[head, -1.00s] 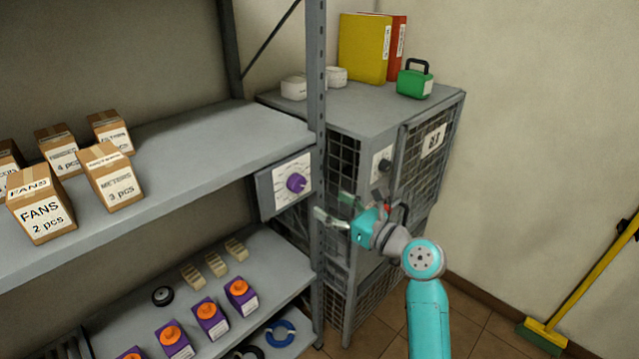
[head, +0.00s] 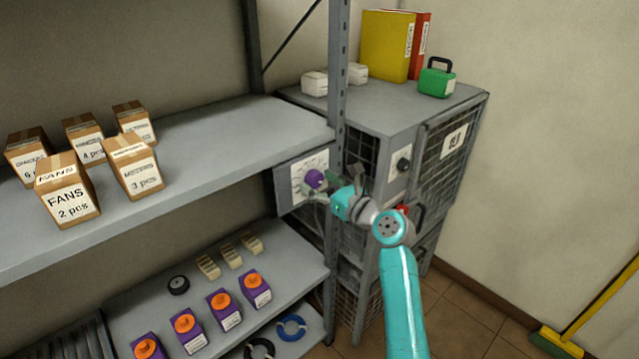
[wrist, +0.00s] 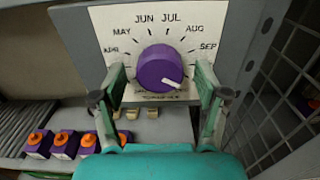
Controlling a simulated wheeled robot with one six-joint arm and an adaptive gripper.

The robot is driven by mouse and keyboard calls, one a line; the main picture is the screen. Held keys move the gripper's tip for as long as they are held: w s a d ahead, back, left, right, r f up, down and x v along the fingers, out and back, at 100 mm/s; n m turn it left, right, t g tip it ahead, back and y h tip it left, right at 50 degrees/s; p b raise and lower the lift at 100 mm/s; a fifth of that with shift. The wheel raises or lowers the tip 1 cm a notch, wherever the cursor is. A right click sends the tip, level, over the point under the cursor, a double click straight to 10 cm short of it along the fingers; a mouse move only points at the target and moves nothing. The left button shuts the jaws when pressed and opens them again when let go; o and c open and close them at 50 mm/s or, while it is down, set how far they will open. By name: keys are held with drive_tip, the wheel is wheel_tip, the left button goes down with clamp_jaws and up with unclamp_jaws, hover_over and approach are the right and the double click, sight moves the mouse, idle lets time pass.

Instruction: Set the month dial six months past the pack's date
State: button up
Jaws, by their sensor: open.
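The month dial is a purple knob (wrist: 160,68) on a white plate (wrist: 108,22) with month names around it. It also shows in the head view, where the purple knob (head: 314,179) sits at the shelf's right end. Its white pointer aims to the lower right, below SEP; the label there is hidden by my finger. My gripper (head: 325,191) is open at the dial. In the wrist view my gripper (wrist: 161,78) has one finger on each side of the knob; I cannot tell whether they touch it. Purple packs with orange caps (head: 225,308) stand on the lower shelf; their label print is unreadable.
A steel shelf post (head: 337,90) stands just right of the dial. Labelled cartons (head: 68,195) stand on the upper shelf. A broom (head: 560,340) leans at the right.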

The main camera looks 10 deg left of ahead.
drive_tip(key=c, duration=1.2)
drive_tip(key=shift+o, duration=0.2)
drive_tip(key=shift+n, duration=0.3)
